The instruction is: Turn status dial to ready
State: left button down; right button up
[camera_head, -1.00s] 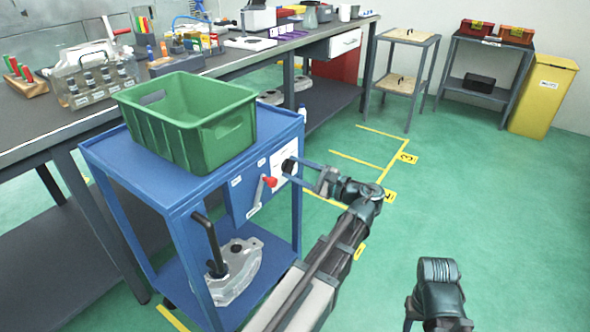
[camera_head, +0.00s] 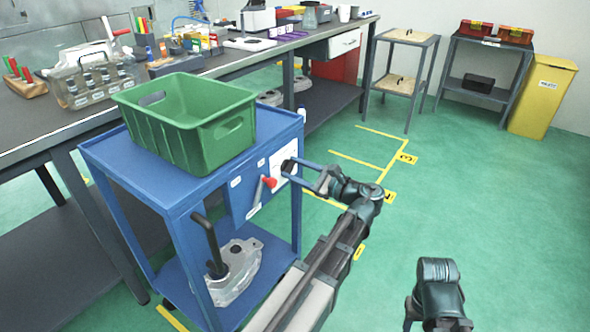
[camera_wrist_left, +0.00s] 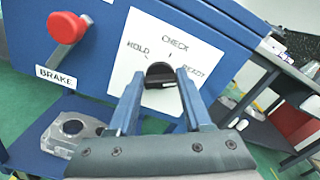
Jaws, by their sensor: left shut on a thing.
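The status dial is a black round knob (camera_wrist_left: 160,75) on a white plate (camera_wrist_left: 140,50) marked HOLD, CHECK and READY on the blue cart's side panel. It also shows as a dark knob (camera_head: 289,166) in the head view. My left gripper (camera_wrist_left: 157,92) is shut on the dial, one blue finger on each side of it. In the head view this gripper (camera_head: 294,168) reaches the panel from the right. I cannot tell clearly which mark the dial points to. My right arm shows at the lower right, but its gripper is not visible.
The blue cart (camera_head: 150,178) carries a green crate (camera_head: 215,150). A red-knobbed brake lever (camera_head: 270,182) sits beside the dial plate; its red knob (camera_wrist_left: 66,28) is left of my fingers in the wrist view. A metal casting (camera_head: 237,270) lies on the lower shelf. The floor to the right is clear.

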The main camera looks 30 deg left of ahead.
pick_arm(q)
jog(key=shift+c, duration=1.6)
grip_release()
jog(key=s+d, duration=0.1)
jog(key=d, duration=1.2)
jog(key=shift+d, duration=0.4)
jog(key=s+f+n+g+h, duration=0.1)
jog(key=s+f+n+h, duration=0.4)
jog(key=f, duration=0.5)
jog(key=s+f+n+h, duration=0.2)
jog(key=f+n+h, duration=0.1)
jog(key=f+h, duration=0.6)
jog(key=s+d+f+n+h+p, duration=0.1)
jog(key=s+d, duration=0.3)
jog(key=d, duration=0.4)
jog(key=s+d+h+p, duration=0.15)
jog(key=s+d, duration=0.25)
jog(key=d, duration=0.5)
notch_tip(320, 180, up, 38)
jog(key=p, duration=3.7)
jog(key=shift+a+f+g, duration=0.2)
jog(key=shift+g, duration=0.2)
